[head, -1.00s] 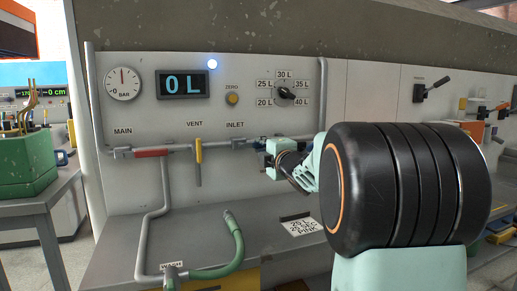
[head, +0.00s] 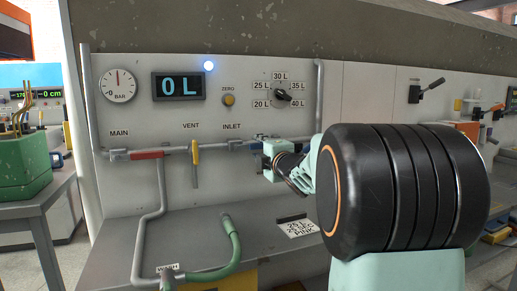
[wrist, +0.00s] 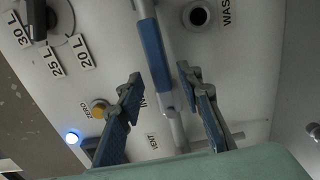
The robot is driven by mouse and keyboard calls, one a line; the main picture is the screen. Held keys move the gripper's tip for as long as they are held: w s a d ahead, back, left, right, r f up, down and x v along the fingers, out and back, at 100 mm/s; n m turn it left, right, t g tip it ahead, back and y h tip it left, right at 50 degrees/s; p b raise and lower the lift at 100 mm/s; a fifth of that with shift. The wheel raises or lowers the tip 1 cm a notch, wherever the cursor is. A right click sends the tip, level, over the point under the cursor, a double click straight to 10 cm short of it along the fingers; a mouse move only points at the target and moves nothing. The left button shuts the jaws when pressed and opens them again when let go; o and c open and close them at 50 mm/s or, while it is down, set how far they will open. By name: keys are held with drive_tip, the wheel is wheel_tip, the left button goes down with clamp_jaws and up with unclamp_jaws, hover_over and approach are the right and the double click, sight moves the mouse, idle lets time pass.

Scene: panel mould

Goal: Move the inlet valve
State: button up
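The inlet valve's blue handle (wrist: 153,55) lies along a grey pipe in the wrist view. Its end reaches between the fingers of my gripper (wrist: 160,77). The fingers are open, one on each side of the handle, with a visible gap on both sides. In the head view my gripper (head: 258,149) is at the pipe below the INLET label (head: 231,126), and it and the arm hide much of the valve. The main valve's red handle (head: 148,155) lies along the pipe.
The display (head: 179,86) reads 0 L, and a blue-white lamp (head: 208,66) is lit above it. The selector knob (head: 283,95) is right of the ZERO button (head: 228,100). A green hose (head: 235,240) rises from the bench. A written card (head: 298,228) lies there.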

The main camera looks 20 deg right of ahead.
drive_tip(key=s, duration=1.1)
drive_tip(key=shift+s, duration=0.35)
